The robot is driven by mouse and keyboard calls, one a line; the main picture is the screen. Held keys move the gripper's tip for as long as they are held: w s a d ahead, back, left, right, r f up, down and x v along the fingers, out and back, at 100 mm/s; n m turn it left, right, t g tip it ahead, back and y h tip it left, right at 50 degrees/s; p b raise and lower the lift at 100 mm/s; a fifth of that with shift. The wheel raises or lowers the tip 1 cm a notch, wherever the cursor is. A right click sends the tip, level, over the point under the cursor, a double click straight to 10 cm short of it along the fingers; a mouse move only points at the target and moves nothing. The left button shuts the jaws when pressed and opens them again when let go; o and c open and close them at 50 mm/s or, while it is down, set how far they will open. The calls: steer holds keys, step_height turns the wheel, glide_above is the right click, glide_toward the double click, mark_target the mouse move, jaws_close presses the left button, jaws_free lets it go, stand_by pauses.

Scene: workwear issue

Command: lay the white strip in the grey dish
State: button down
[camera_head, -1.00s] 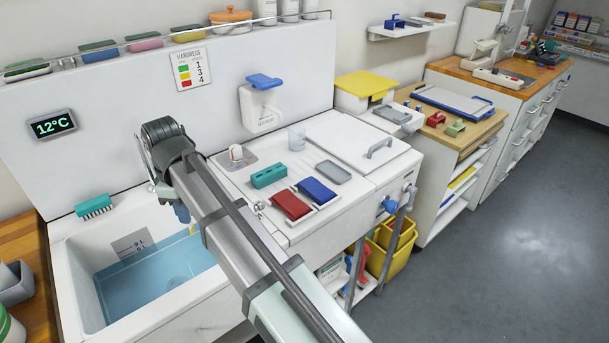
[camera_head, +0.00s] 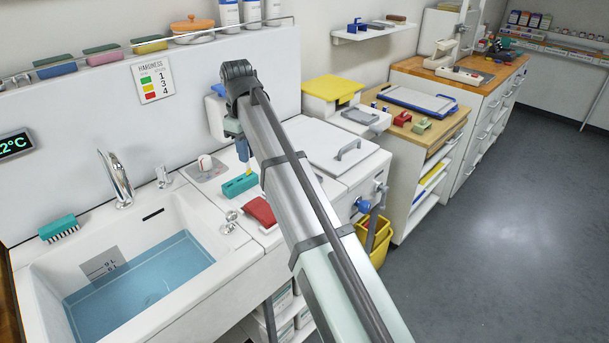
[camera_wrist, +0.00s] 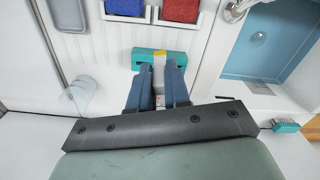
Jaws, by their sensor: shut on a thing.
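My gripper (camera_wrist: 158,85) is shut on the white strip (camera_wrist: 158,95), which shows between the two blue fingers in the wrist view and has a yellow tip. In the head view my gripper (camera_head: 243,150) hangs over the worktop, above or beside the teal block (camera_head: 240,184). In the wrist view the strip's tip overlaps the teal block (camera_wrist: 146,58); I cannot tell whether they touch. The grey dish (camera_wrist: 68,13) shows partly at the top left of the wrist view, apart from my gripper. In the head view my arm hides the dish.
The sink (camera_head: 150,215) holds blue water. A red pad (camera_head: 259,211) lies near the teal block; a blue pad (camera_wrist: 126,6) lies beside it. A clear glass (camera_wrist: 78,88) stands at left in the wrist view. The white lid (camera_head: 320,142) is behind my arm.

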steer(key=w+d+r+m, duration=0.2)
steer(key=w+d, duration=0.2)
steer(key=d, duration=0.4)
steer(key=w+d+r+m, duration=0.15)
steer(key=w+d, duration=0.25)
steer(key=d, duration=0.4)
steer(key=shift+w+a+f, duration=0.1)
steer(key=shift+a+f, duration=0.05)
steer(key=shift+f, duration=2.05)
steer(key=shift+a+f, duration=0.1)
steer(key=shift+f, duration=2.1)
steer(key=shift+f, duration=0.6)
steer(key=c, duration=1.1)
jaws_free()
step_height(320, 180, up, 9)
steer(key=shift+f, duration=0.2)
